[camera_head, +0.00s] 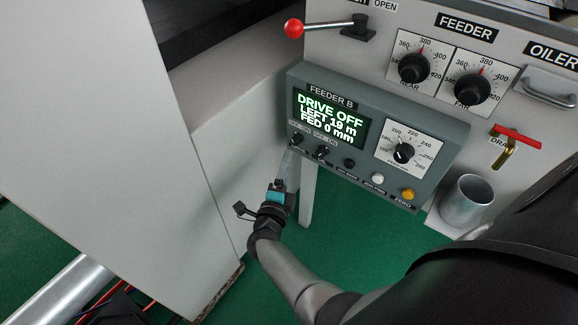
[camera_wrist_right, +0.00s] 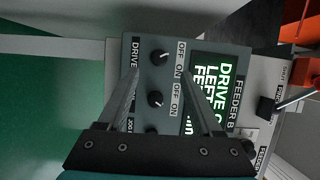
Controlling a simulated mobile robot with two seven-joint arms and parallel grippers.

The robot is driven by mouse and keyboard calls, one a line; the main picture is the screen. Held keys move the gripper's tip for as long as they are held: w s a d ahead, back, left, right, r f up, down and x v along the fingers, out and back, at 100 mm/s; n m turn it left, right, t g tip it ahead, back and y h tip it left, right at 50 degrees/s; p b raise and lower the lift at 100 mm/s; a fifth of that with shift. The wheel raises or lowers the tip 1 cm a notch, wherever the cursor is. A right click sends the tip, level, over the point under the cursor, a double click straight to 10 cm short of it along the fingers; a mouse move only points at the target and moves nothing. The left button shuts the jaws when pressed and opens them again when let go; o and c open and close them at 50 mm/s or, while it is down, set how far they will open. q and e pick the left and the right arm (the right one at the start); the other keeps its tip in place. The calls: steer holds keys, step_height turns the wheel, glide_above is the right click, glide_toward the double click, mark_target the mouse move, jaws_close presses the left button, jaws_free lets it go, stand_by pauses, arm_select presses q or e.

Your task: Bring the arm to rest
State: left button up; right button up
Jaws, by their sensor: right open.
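My right arm comes in from the lower right of the head view. Its gripper (camera_head: 280,183) hangs in front of the lower left of the Feeder B panel (camera_head: 330,88). In the right wrist view its two fingers stand apart with nothing between them (camera_wrist_right: 160,90); the panel's left knobs (camera_wrist_right: 156,98) show between and beyond the fingers. I cannot tell the exact gap to the panel. The display (camera_head: 331,118) reads DRIVE OFF, LEFT 19 m, FED 0 mm. My left gripper is not in view.
A red-knobbed lever (camera_head: 294,28), two feeder dials (camera_head: 414,68) and a red-handled drain valve (camera_head: 515,137) are on the machine. A metal cup (camera_head: 467,205) stands right of the panel. A large pale cabinet (camera_head: 125,150) is at left. Green floor (camera_head: 345,250) shows below.

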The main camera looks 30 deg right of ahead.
steer(key=s+a+f+n+y+p, duration=0.1)
steer(key=s+a+f+n+y, duration=0.25)
steer(key=f+n, duration=0.2)
steer(key=s+a+f+n+g+y+p, duration=0.1)
steer(key=s+a+f+n+y, duration=0.15)
steer(key=f+n+y, duration=0.35)
steer(key=s+a+f+n+y+p, duration=0.1)
steer(key=s+a+f+n+y, duration=0.15)
steer(key=f+n, duration=0.35)
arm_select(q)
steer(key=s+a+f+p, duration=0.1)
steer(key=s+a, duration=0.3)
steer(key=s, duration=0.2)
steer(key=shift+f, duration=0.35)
arm_select(e)
steer(key=s+d+f+n+g, duration=0.2)
steer(key=s+f+n+g, duration=0.1)
steer(key=s, duration=0.6)
steer(key=s+d+f+n+g, duration=0.2)
steer(key=s+f+n+g, duration=0.1)
steer(key=s, duration=0.5)
steer(key=s+d+f+n+g, duration=0.1)
steer(key=s+f+n+g, duration=0.2)
steer(key=s, duration=0.6)
steer(key=n, duration=0.2)
steer(key=shift+s+d+f+n+g, duration=0.3)
steer(key=shift+d+n, duration=0.05)
steer(key=shift+d, duration=0.05)
